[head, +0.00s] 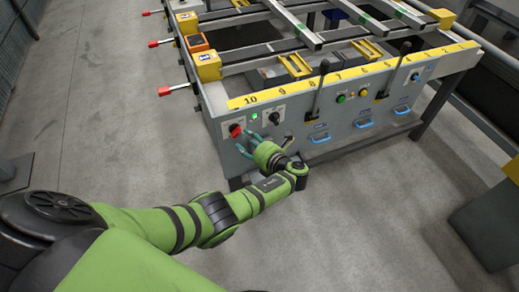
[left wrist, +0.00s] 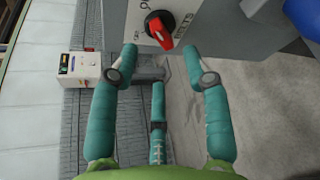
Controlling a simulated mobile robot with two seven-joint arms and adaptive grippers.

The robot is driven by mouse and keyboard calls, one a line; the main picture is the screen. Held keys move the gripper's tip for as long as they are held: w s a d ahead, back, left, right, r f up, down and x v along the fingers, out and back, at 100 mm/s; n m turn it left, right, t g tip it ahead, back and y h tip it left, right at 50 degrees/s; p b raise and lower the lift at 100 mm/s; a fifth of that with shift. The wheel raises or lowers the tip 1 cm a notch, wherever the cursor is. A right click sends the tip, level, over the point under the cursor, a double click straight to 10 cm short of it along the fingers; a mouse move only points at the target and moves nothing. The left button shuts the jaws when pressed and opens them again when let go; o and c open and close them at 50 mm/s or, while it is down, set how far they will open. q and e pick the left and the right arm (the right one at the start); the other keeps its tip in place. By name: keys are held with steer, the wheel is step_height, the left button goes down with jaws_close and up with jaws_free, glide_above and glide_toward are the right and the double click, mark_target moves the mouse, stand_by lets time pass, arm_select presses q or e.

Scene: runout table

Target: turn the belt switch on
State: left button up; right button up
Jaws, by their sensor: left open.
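A red rotary switch (head: 236,130) sits at the left end of the grey front panel of the table. In the left wrist view the red switch handle (left wrist: 160,30) stands on a black round base, tilted, beside a small printed label. A second, black rotary switch (head: 274,117) is to its right, with a lit green lamp (head: 254,115) between them. My left gripper (head: 246,143) is in front of the panel by the red switch. Its teal fingers (left wrist: 159,54) are spread on both sides of the handle in the picture, with nothing between them. They appear short of it. My right gripper is not in view.
A black lever (head: 317,92) stands up from the panel to the right, near green and yellow buttons (head: 351,97). Blue handles (head: 320,137) are lower down. Red-ended rods (head: 165,91) stick out at the table's left.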

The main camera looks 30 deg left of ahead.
arm_select(q)
steer(key=v, duration=0.6)
stand_by(0.3)
steer(key=s+f+n+g+h, duration=0.2)
steer(key=s+f+n+h, duration=0.2)
steer(key=s+f, duration=0.65)
steer(key=s+f+n+g+h, duration=0.1)
steer(key=s+f+n+h, duration=0.35)
steer(key=f, duration=1.05)
steer(key=s+d+f+n+g+h, duration=0.1)
steer(key=s+f+n, duration=0.4)
steer(key=s+n, duration=0.5)
steer(key=s+d+f+n+g+h, duration=0.1)
steer(key=s+f+n+h, duration=0.3)
steer(key=s+n, duration=0.7)
steer(key=s+f, duration=0.2)
steer(key=s, duration=0.7)
steer(key=shift+d+f, duration=0.15)
steer(key=shift+d, duration=0.05)
steer(key=shift+n, duration=0.25)
